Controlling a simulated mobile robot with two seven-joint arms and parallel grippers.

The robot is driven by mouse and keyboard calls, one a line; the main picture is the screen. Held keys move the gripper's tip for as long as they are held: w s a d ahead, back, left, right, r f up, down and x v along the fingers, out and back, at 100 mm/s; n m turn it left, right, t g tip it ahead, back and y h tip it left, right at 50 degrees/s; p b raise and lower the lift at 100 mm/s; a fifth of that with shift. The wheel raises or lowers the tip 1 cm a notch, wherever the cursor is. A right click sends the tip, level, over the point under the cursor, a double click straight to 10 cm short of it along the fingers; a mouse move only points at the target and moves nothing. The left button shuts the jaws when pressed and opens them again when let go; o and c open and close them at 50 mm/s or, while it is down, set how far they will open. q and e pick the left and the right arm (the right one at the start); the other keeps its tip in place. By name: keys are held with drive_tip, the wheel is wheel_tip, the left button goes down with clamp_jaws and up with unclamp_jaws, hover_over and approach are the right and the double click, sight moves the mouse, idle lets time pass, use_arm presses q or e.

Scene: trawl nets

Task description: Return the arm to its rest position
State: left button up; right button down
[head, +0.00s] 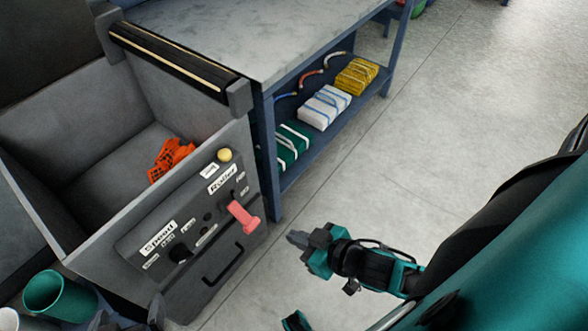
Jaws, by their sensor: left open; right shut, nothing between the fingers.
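My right gripper (298,239) is shut and empty, held in the air over the floor to the right of the grey machine's front panel. Its black and teal arm comes in from the right edge. My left gripper (130,319) shows only in part at the bottom edge, below the panel. Its dark fingers are apart, and I see nothing between them. The rest of it is cut off by the frame.
The grey machine bin (75,165) holds an orange net (170,158). Its panel carries a red lever (243,216) close to my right gripper. A workbench (230,40) has net bundles on its shelf (312,155). A green cup (48,292) stands lower left. Floor at right is clear.

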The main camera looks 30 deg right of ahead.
idle(0.4)
use_arm(q)
drive_tip(key=r+p, duration=0.1)
drive_tip(key=p, duration=0.1)
drive_tip(key=a+r+p, duration=0.1)
drive_tip(key=s+r+p, duration=0.1)
drive_tip(key=p, duration=0.1)
drive_tip(key=shift+a+r+y+p, duration=0.2)
drive_tip(key=shift+a+y+p, duration=0.05)
drive_tip(key=shift+y+p, duration=0.15)
use_arm(e)
wheel_tip(320, 180, up, 7)
drive_tip(key=w+m+h, duration=0.1)
drive_tip(key=h, duration=0.1)
drive_tip(key=shift+a+r, duration=0.2)
drive_tip(key=shift+a, duration=0.1)
